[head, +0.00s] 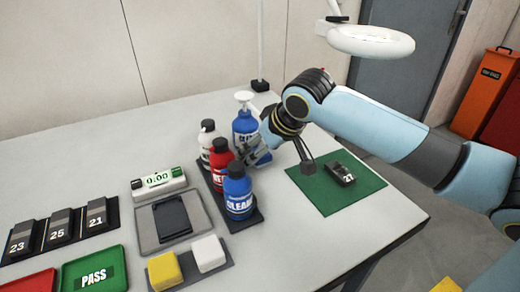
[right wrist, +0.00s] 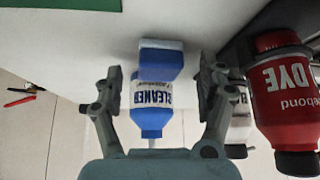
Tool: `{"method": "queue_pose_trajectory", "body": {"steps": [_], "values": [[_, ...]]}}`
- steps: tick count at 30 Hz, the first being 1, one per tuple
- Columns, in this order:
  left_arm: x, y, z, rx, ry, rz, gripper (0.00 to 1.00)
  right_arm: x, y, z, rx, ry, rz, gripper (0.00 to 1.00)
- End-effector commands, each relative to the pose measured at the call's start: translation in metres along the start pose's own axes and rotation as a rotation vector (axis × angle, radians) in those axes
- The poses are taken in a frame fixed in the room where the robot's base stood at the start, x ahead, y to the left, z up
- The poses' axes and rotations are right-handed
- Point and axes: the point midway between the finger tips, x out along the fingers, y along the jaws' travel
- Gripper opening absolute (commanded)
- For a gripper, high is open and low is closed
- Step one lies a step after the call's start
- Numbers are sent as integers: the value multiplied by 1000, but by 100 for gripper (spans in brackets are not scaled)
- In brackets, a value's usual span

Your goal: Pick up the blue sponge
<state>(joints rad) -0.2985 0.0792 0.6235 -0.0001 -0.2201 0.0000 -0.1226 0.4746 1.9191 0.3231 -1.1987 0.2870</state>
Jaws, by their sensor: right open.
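A blue block that looks like the blue sponge (head: 263,159) is partly hidden behind my right gripper in the head view. It stands by the base of a blue cleaner bottle with a white pump (head: 243,126). In the right wrist view, which is upside down, the blue sponge (right wrist: 160,57) shows in front of the bottle (right wrist: 152,97), between the lines of the fingers. My right gripper (head: 281,160) is open and empty; its spread fingers also show in the right wrist view (right wrist: 160,84). My left gripper is not in view.
A red dye bottle (head: 220,158), a white bottle (head: 207,140) and another blue bottle (head: 238,190) stand close on the left. A green mat (head: 325,192) with a dark block is on the right. Yellow (head: 164,270) and white (head: 208,252) sponges lie in front.

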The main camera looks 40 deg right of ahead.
Motion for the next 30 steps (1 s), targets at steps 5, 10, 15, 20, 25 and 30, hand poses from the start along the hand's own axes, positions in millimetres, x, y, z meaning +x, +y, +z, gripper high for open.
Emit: {"method": "queue_pose_trajectory", "body": {"steps": [5, 10, 15, 20, 25, 30], "values": [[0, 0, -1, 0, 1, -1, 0, 4, 0, 0, -2, 1, 0, 74], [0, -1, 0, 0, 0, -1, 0, 4, 0, 0, -2, 1, 0, 65], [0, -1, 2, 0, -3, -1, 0, 4, 0, 0, -2, 1, 0, 43], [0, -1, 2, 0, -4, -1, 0, 4, 0, 0, -1, 0, 0, 26], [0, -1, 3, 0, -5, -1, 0, 4, 0, 0, -1, 0, 0, 22], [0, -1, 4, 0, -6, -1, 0, 3, 0, 0, -2, 1, 0, 22]]}}
